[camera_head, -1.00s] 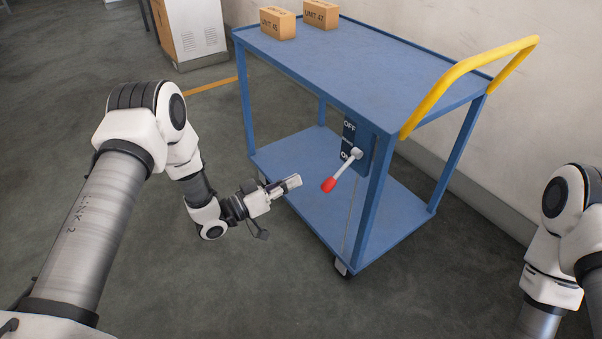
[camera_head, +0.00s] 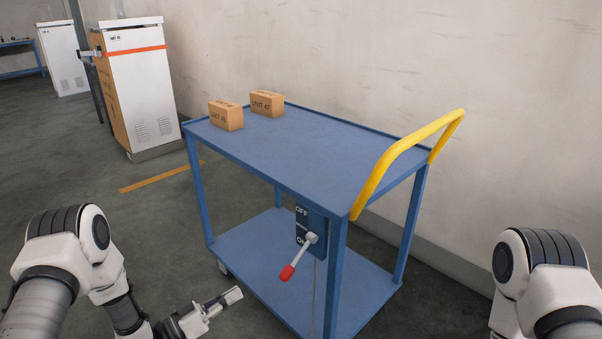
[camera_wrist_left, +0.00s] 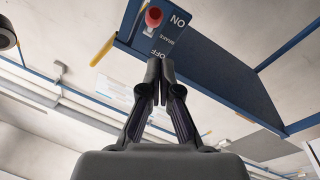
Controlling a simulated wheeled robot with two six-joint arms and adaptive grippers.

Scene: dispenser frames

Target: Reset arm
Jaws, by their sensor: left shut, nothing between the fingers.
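My left gripper (camera_head: 232,295) is low at the bottom of the head view, to the left of the blue cart's lever. It is shut and empty, and its fingertips are apart from the lever. The lever (camera_head: 300,257) has a red knob and sits on a blue switch plate (camera_head: 304,218) marked OFF at the top and ON below; it points down and left. In the left wrist view, the shut fingers (camera_wrist_left: 160,82) are below the red knob (camera_wrist_left: 154,16) and the plate. Of my right arm, only upper links show in the head view; its gripper is out of view.
The blue cart (camera_head: 300,150) has a yellow handle (camera_head: 408,155) and two boxes (camera_head: 227,116) (camera_head: 266,104) on its top. A pale wall stands behind it. A white cabinet (camera_head: 140,85) stands at the back left. The floor left of the cart is clear.

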